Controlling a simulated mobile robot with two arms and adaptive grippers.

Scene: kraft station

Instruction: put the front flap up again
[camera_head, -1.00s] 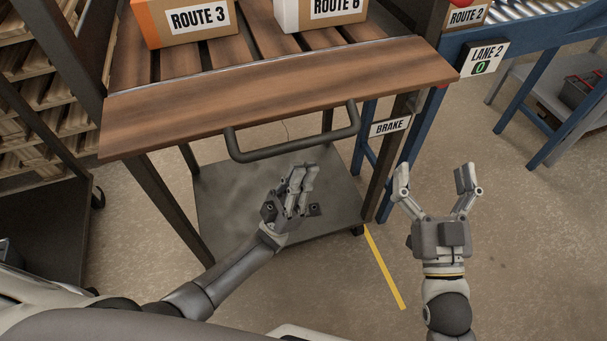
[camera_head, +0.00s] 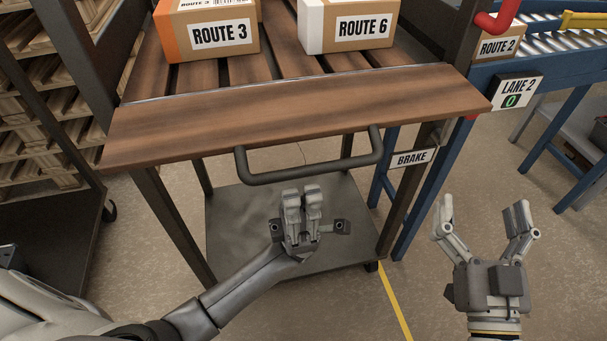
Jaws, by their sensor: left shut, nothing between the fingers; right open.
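The front flap (camera_head: 300,115) is a wide brown wooden board along the near edge of the cart's slatted deck. It slopes outward toward me, lowered, with its far edge along the deck. A dark bar handle (camera_head: 315,174) shows below its near edge. My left gripper (camera_head: 302,192) is shut and empty, just below the handle in the picture, in front of the lower shelf; I cannot tell whether it touches the handle. My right gripper (camera_head: 482,212) is open and empty, to the right of the cart's right front leg, over the floor.
A ROUTE 3 box (camera_head: 212,36) and a ROUTE 6 box (camera_head: 350,25) stand on the deck behind the flap. A BRAKE sign (camera_head: 412,159) is at the right leg. A blue conveyor frame (camera_head: 530,72) with a LANE 2 sign (camera_head: 515,92) stands at the right.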

